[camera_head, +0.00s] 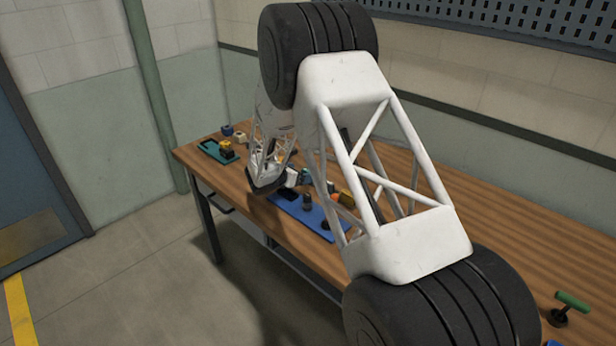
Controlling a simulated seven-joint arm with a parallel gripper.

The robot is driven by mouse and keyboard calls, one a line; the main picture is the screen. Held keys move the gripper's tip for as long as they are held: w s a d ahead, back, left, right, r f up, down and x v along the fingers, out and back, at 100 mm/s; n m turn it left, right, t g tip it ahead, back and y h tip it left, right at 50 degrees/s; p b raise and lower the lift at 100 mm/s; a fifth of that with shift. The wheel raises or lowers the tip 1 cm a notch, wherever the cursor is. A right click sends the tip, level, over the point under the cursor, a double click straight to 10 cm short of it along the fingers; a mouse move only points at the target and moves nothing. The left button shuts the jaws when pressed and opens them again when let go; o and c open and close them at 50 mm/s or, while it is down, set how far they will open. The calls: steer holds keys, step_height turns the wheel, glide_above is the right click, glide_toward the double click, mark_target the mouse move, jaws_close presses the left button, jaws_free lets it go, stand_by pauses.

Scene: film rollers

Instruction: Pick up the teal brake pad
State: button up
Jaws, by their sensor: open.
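A small teal spot (304,175) also shows beside my arm, too small to identify. My arm's links fill the middle of the view. My gripper (292,178) is low over the table at the arm's far end, right of the flat teal piece and apart from it. It is open; its fingers are small and partly hidden.
A blue tray (287,207) with several small parts lies just in front of my gripper, partly behind my arm. A blue part (227,130) and a cream part (241,137) stand at the back left. A green-handled tool (571,303) stands at the right. The right tabletop is mostly clear.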

steer(key=shift+x, duration=2.6)
steer(key=shift+s+d, duration=0.15)
steer(key=c, duration=1.1)
